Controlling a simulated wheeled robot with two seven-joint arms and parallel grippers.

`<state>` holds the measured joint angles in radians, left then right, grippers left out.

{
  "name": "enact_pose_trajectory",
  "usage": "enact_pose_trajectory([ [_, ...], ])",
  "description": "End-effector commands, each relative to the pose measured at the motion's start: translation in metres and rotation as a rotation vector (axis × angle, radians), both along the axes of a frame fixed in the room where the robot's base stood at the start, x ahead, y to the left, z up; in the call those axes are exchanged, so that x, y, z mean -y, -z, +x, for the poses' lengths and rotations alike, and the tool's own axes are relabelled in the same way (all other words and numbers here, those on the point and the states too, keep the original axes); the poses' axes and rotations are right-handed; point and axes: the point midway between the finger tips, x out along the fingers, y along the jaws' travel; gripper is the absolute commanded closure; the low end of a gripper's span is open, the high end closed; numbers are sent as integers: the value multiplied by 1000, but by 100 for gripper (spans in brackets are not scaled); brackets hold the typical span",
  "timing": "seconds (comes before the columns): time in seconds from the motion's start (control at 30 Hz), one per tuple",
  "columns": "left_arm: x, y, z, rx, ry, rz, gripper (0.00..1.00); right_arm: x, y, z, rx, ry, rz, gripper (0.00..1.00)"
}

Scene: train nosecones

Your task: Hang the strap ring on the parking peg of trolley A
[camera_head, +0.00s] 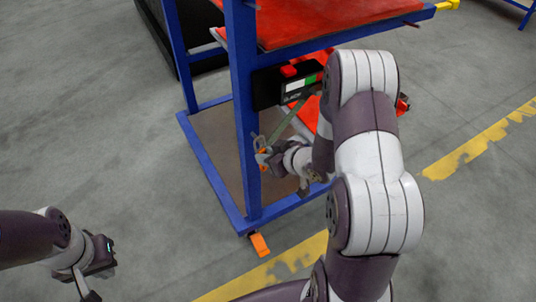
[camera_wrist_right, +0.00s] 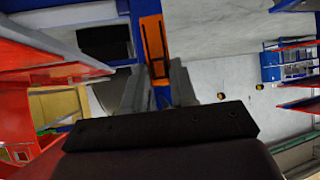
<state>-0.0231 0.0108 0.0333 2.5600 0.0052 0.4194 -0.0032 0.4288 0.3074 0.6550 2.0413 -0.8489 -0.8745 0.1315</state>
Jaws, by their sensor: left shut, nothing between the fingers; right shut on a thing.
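Trolley A appears to be the blue-framed trolley (camera_head: 246,120), though no letter is readable. A grey-green strap (camera_head: 291,121) slants from beside the black box (camera_head: 266,88) down to my right gripper (camera_head: 264,156). A small tan ring (camera_head: 259,142) shows at the fingertips, close to the blue corner post. My right gripper is shut on the strap ring; its hold is partly hidden. A small orange piece shows at the fingertips; I cannot tell whether it is the peg. In the wrist view, an orange slotted piece (camera_wrist_right: 155,45) lies beyond the fingers. My left gripper (camera_head: 88,293) is shut and empty, lower left.
The red upper shelf (camera_head: 310,20) is above the right gripper. A brown lower deck (camera_head: 222,150) lies inside the frame. An orange foot piece (camera_head: 259,244) is at the post's base. Yellow floor lines (camera_head: 480,140) cross the grey floor, which is clear at left.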

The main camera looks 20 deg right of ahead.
Motion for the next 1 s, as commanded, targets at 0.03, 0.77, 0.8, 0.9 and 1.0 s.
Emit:
enact_pose_trajectory([
  [0.03,0,0,0,0,0,0,100,0,0,0,1,0,0,100],
  [0.77,0,-15,0,0,0,0,100,11,-24,-25,1,5,-1,43],
  [0.8,0,-19,0,0,0,0,100,14,-31,-34,1,6,-2,43],
  [0.9,0,-29,0,0,0,0,100,22,-47,-56,1,7,0,43],
  [1.0,0,-36,0,0,0,0,100,29,-60,-75,0,6,0,43],
])
